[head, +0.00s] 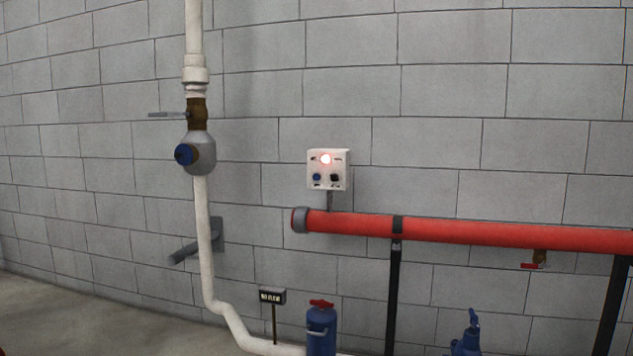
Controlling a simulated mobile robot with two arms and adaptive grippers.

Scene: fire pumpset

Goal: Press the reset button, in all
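A small white control box (313,171) is fixed to the grey block wall, just above the left end of the red pipe. Below the lamp are a blue button (317,177) on the left and a black knob or button (334,178) on the right. The labels are too small to read, so I cannot tell which one is the reset button. Neither of my grippers shows in the head view.
A thick red pipe (480,230) on black posts runs right from below the box. A white pipe (203,240) with a valve (199,152) stands to the left. A blue cylinder (321,332) with a red handle and a small sign (272,296) are low in front.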

